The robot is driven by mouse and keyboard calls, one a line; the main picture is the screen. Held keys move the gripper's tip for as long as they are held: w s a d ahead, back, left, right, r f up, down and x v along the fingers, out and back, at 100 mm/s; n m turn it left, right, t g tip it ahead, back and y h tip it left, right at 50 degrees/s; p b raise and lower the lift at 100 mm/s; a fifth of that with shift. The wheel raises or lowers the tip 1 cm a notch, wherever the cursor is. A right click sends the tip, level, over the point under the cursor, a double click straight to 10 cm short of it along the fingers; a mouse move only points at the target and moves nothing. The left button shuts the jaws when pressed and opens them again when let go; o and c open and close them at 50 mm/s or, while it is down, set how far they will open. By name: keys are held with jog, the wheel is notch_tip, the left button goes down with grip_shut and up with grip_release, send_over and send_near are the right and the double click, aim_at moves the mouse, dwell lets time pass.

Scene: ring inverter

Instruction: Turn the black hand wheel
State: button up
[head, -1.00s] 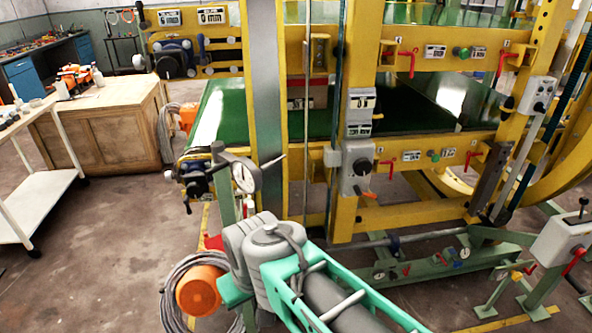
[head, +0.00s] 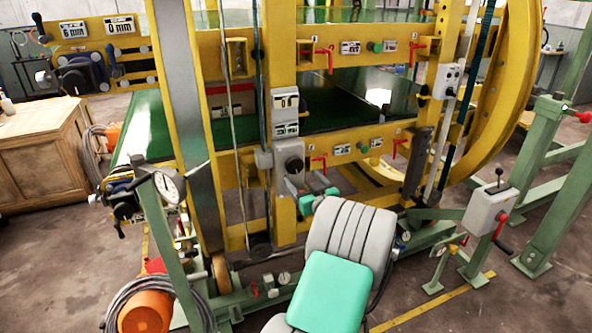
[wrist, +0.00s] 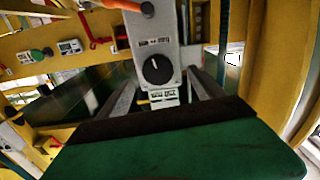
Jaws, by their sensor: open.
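The black hand wheel (wrist: 157,69) shows in the wrist view as a round black knob with a white mark. It sits on the face of a grey box, which looks upside down there. In the head view the same small black wheel (head: 294,165) is on the grey box on the yellow post. My gripper (head: 307,182) is open and empty, just in front of and below the box. In the wrist view its two grey fingers (wrist: 162,78) point towards the wheel, one on each side, apart from it. The remaining distance is hard to judge.
An orange-red lever (wrist: 122,5) sticks out from the box near the wheel. Display plates (head: 286,112) are on the post above it. Yellow frame beams with red handles (head: 319,163) stand to the right. A dial gauge (head: 167,187) and cable coil (head: 150,300) are at left.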

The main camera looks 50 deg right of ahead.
aim_at(296, 168)
jog(key=p+x, duration=0.1)
jog(key=x, duration=0.6)
jog(key=shift+w+d+r+p, duration=0.15)
jog(key=shift+d+r+p, duration=0.05)
jog(key=shift+d+p, duration=0.2)
jog(key=shift+c, duration=0.6)
jog(key=c, duration=1.3)
jog(key=shift+m+b, duration=0.3)
jog(key=shift+b, duration=0.05)
